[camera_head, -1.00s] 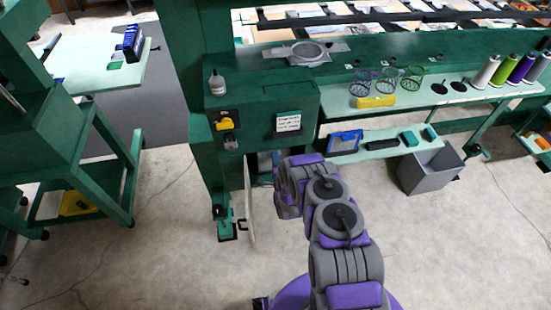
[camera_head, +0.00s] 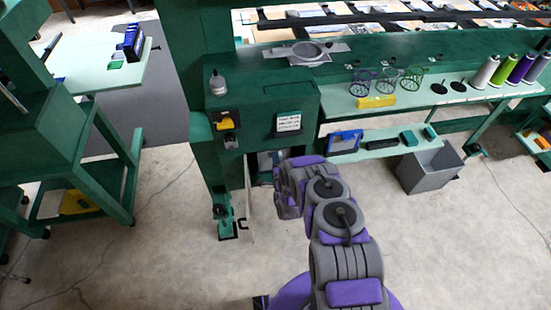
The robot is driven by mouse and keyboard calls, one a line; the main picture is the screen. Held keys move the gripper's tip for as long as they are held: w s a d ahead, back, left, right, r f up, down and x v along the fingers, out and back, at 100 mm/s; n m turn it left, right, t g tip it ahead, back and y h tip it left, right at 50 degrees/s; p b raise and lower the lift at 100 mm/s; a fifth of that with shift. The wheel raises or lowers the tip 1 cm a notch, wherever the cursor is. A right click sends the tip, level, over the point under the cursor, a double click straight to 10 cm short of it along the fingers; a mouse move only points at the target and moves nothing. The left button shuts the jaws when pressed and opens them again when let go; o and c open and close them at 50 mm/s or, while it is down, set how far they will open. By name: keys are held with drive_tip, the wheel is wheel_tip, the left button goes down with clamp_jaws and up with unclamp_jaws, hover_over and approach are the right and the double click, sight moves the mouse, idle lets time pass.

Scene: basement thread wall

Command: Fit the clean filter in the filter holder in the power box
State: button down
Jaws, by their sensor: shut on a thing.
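The power box is the open cabinet (camera_head: 266,162) under the green machine housing, in the middle of the head view. Its pale door (camera_head: 249,205) hangs open and shows nearly edge-on. Some blue and pale parts show inside, but my arm covers much of the interior. My arm reaches forward to the cabinet opening, its far end low in front of it. My gripper is hidden behind the arm's far end, so its jaws cannot be seen. I cannot make out the clean filter or the filter holder.
Above the cabinet are a yellow switch (camera_head: 223,125), a white label (camera_head: 288,123) and a small bottle (camera_head: 217,83). To the right, a shelf holds a blue-framed case (camera_head: 345,141), beside a grey bin (camera_head: 430,167). Floor on both sides of my arm is clear.

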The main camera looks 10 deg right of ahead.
drive_tip(key=shift+f, duration=0.2)
idle(0.4)
drive_tip(key=c, duration=1.1)
unclamp_jaws()
drive_tip(key=shift+o, duration=0.2)
